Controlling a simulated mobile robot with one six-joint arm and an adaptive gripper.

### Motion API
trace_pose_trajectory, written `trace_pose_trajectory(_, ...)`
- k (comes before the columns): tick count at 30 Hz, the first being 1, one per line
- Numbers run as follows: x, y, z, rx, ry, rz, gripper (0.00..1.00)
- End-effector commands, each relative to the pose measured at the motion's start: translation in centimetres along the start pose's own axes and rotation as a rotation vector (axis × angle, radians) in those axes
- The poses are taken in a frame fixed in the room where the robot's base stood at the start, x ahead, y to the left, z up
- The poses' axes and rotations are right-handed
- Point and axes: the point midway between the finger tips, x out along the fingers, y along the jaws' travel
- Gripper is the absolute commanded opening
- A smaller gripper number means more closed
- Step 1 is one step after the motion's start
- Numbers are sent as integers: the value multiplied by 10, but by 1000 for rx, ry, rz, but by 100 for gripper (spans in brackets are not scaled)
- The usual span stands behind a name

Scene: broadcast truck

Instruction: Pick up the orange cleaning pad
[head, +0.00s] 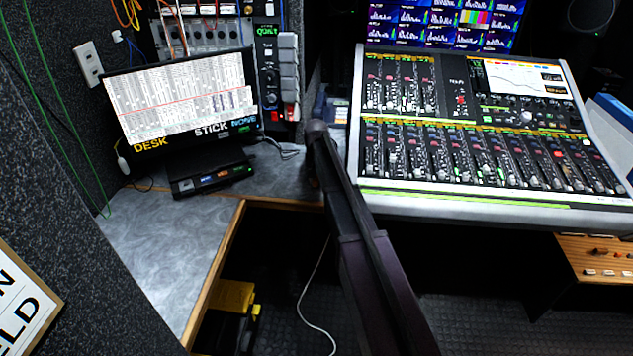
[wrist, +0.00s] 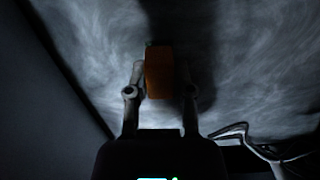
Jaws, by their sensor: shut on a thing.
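The orange cleaning pad (wrist: 158,73) shows in the wrist view as a dim orange block over the grey marbled desk top. My gripper (wrist: 162,78) has one finger on each side of it and is shut on it. Whether the pad still touches the desk top is hard to tell in the dark picture. In the head view my dark arm reaches up to the desk's back area, and the pad and the gripper's fingers are hidden behind it.
A mixing console (head: 460,195) stands right of my arm. A monitor (head: 181,101) stands at the left, with a small black device (head: 212,180) before it. The grey desk (head: 165,240) is bare at front left. A cable (wrist: 265,148) lies near the gripper.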

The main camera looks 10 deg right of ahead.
Motion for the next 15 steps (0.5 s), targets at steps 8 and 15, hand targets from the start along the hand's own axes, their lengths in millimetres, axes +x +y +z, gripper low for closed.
trace_pose_trajectory(8, -1, 0, 0, 0, 0, 0, 0)
trace_pose_trajectory(15, -11, 0, 0, 0, 0, 0, 0)
